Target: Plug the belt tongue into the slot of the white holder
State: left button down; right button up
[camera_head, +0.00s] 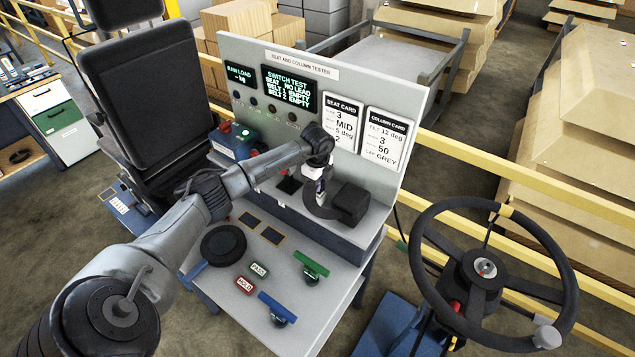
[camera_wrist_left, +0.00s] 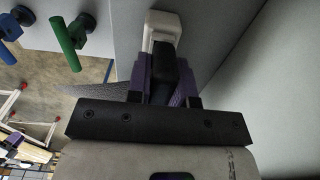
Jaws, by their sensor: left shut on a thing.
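My left gripper (camera_head: 319,188) points down over the tester's bench, beside a black block. In the left wrist view its purple fingers (camera_wrist_left: 163,72) are shut on a black piece, which I take to be the belt tongue (camera_wrist_left: 164,80). A grey woven strip, probably its webbing (camera_wrist_left: 98,91), runs out to the left behind the fingers. The white holder (camera_wrist_left: 162,28) stands just beyond the fingertips, in line with the black piece. Its slot and the tongue's tip are hidden, so I cannot tell whether they touch. My right gripper is not in view.
The tester panel (camera_head: 309,95) stands behind the bench; its screen reads both belts empty. A black block (camera_head: 350,203) is right of the gripper. Green (camera_head: 311,264) and blue (camera_head: 277,307) handles are at the front. A seat (camera_head: 148,85) stands left, a steering wheel (camera_head: 483,268) right.

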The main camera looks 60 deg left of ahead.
pick_arm(q)
jog(key=shift+f, duration=0.5)
jog(key=c, duration=0.9)
grip_release()
jog(key=shift+r, duration=0.1)
jog(key=shift+r+b, duration=0.3)
notch_tip(320, 180, up, 13)
